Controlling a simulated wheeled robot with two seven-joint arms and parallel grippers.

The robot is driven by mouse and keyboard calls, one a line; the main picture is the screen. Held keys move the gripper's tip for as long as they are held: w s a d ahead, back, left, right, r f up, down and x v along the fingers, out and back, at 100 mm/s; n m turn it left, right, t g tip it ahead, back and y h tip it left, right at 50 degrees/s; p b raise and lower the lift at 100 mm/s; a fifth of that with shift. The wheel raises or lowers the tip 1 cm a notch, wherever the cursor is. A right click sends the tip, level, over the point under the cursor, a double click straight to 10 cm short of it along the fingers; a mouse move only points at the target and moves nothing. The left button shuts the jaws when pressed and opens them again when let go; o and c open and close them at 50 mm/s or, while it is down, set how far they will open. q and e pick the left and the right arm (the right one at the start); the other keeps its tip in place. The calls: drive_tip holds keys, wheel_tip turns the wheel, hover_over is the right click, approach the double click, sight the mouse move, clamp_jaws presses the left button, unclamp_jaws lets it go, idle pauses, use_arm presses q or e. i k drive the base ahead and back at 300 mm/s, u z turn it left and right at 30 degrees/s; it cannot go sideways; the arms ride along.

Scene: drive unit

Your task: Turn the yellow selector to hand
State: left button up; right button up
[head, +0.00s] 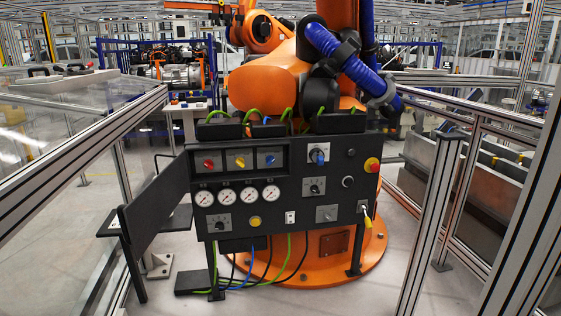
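The yellow selector (240,161) is a small knob on a light square plate, in the upper left of the dark control panel (301,249). It sits between the red selector (208,163) and the blue selector (270,159), inside a raised dark frame. Its marking and exact pointing direction are too small to read. Neither of my grippers shows in the head view, and nothing touches the yellow selector.
Several white gauges (249,195) are below the selectors. A red emergency button (371,165) and a yellow-handled switch (367,220) are at the panel's right. An open dark door (153,212) juts out left.

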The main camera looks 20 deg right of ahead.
sight(240, 161)
drive_tip(key=z, duration=0.5)
drive_tip(key=i, duration=2.05)
drive_tip(key=u, duration=0.65)
